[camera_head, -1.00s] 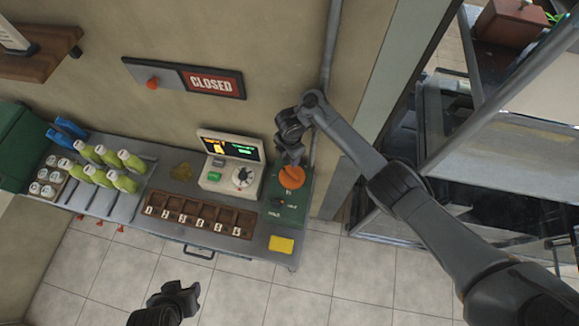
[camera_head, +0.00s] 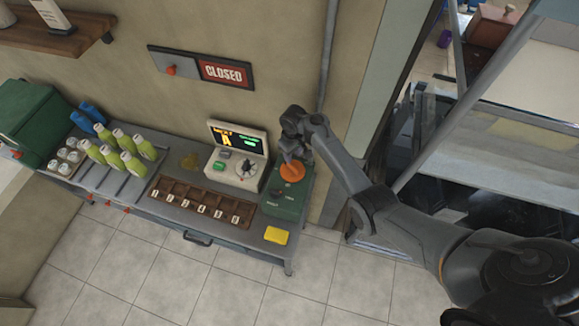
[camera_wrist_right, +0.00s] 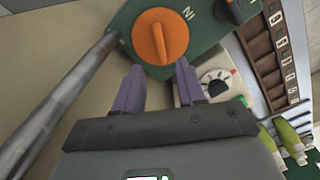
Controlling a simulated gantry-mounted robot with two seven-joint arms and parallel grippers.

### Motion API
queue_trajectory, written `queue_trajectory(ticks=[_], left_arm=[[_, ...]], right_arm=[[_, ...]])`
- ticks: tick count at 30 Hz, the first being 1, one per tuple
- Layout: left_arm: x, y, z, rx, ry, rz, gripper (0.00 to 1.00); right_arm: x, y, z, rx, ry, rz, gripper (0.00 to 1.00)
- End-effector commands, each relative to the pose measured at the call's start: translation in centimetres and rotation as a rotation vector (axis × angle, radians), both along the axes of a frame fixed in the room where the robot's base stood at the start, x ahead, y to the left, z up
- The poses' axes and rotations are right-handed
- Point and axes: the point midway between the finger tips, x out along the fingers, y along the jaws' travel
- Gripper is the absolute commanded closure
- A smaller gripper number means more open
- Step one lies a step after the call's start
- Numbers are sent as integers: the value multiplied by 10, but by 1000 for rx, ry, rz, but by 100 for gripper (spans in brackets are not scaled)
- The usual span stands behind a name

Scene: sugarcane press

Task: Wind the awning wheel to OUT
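The awning wheel (camera_head: 292,172) is a round orange knob on a green panel (camera_head: 286,205) at the right end of the counter. In the right wrist view the wheel (camera_wrist_right: 160,37) has a raised bar across it, and the letters "IN" are beside it. My right gripper (camera_head: 288,157) is at the wheel's upper edge in the head view. In the wrist view its two purple-grey fingers (camera_wrist_right: 158,76) are apart with nothing between them. Their tips are just short of the wheel; I cannot tell whether they touch. My left gripper is not in view.
A register with a lit screen (camera_head: 238,138) and dial stands left of the panel. A wooden numbered tray (camera_head: 203,197), a yellow block (camera_head: 276,235) and green bottles (camera_head: 131,163) share the counter. A grey pipe (camera_head: 329,60) runs down the wall behind. A CLOSED sign (camera_head: 223,73) hangs above.

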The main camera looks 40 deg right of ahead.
Motion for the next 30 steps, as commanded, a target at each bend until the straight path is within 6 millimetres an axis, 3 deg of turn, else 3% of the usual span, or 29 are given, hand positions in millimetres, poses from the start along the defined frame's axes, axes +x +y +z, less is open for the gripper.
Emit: queue_trajectory(ticks=[6, 15, 29, 30], left_arm=[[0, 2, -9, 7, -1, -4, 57], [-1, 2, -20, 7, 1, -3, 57], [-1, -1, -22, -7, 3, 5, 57], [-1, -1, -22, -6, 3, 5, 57]], right_arm=[[0, 0, -39, -1, 2, 4, 61], [0, 0, -75, -1, 0, 5, 61], [1, 0, -82, -1, -2, 6, 61], [1, 0, -82, -1, -2, 6, 67]])
